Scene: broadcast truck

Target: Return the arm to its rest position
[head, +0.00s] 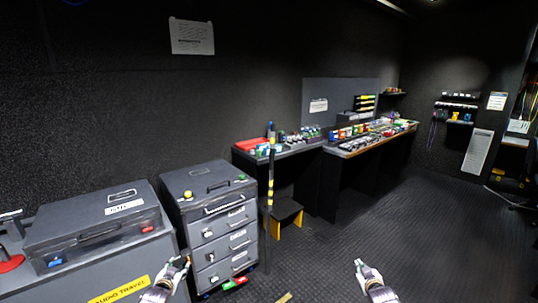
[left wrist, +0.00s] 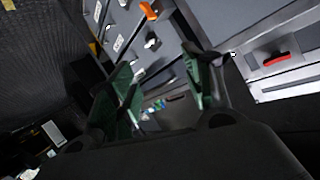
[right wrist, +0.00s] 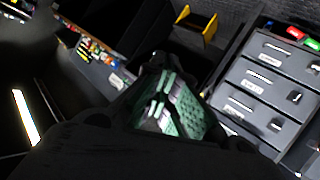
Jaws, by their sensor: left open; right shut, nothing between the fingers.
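My left gripper (head: 181,262) is low in the head view, in front of the grey drawer cabinet. Its two green-padded fingers stand apart in the left wrist view (left wrist: 163,88), with nothing between them. My right gripper (head: 359,263) is low and right of centre in the head view, over bare floor. Its green-padded fingers are together in the right wrist view (right wrist: 163,92), with nothing held. Only the ends of both arms show; the rest of each arm is out of view.
The drawer cabinet (head: 209,220) and a grey case (head: 90,228) on a counter stand close on the left. A yellow-legged stool (head: 287,213) is beyond. Workbenches (head: 352,148) with small parts line the wall. The floor (head: 430,225) on the right is clear.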

